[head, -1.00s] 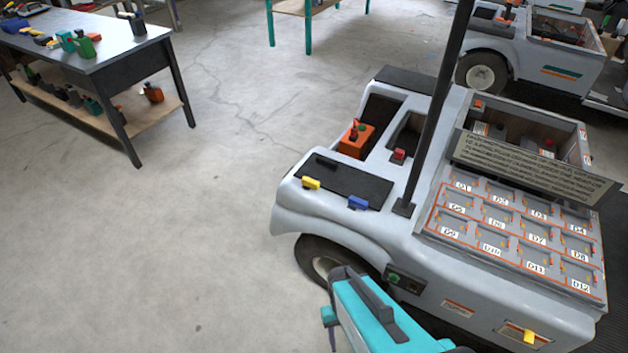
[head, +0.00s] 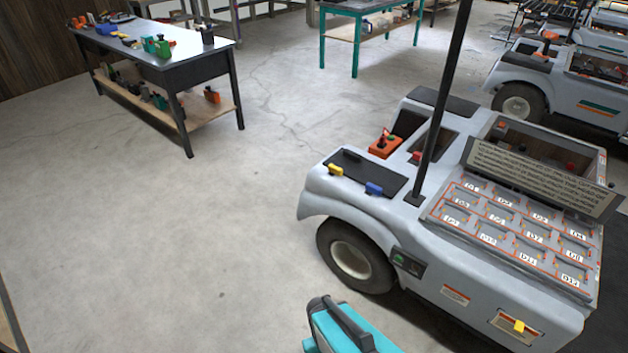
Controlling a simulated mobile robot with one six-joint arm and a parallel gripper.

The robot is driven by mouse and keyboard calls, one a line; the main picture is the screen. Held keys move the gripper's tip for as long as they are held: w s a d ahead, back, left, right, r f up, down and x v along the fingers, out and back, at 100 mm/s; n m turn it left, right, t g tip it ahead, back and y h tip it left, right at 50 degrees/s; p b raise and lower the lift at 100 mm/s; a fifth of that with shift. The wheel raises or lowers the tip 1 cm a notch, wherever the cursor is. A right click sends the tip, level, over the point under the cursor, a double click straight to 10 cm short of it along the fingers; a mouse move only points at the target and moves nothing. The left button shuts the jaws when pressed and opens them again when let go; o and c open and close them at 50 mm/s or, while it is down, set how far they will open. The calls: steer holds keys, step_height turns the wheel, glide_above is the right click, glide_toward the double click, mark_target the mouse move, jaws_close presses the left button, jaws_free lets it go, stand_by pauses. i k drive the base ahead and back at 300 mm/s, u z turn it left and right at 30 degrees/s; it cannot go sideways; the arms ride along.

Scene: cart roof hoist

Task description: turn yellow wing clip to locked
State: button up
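Two small yellow parts show on the grey cart (head: 450,265). One yellow part (head: 336,170) sits at the left edge of the black panel on the cart's hood, near a blue part (head: 373,188). The other yellow part (head: 519,327) is on a labelled plate low on the cart's near side. I cannot tell which one is the wing clip, nor how either is turned. A teal and dark grey section of my arm (head: 350,330) shows at the bottom edge, apart from both. My gripper's fingers are not in view.
A tilted sign (head: 540,180) stands over the tray of numbered compartments (head: 515,225), beside a black post (head: 446,100). A workbench with tools (head: 165,50) is at the upper left. Another cart (head: 555,90) stands at the upper right. The floor left of the cart is clear.

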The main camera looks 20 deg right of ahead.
mark_target(332, 170)
steer(key=u, duration=0.15)
steer(key=k, duration=0.7)
steer(key=u, duration=0.75)
steer(key=i, duration=1.55)
steer(key=z, duration=0.7)
steer(key=i, duration=0.6)
steer(key=z, duration=0.2)
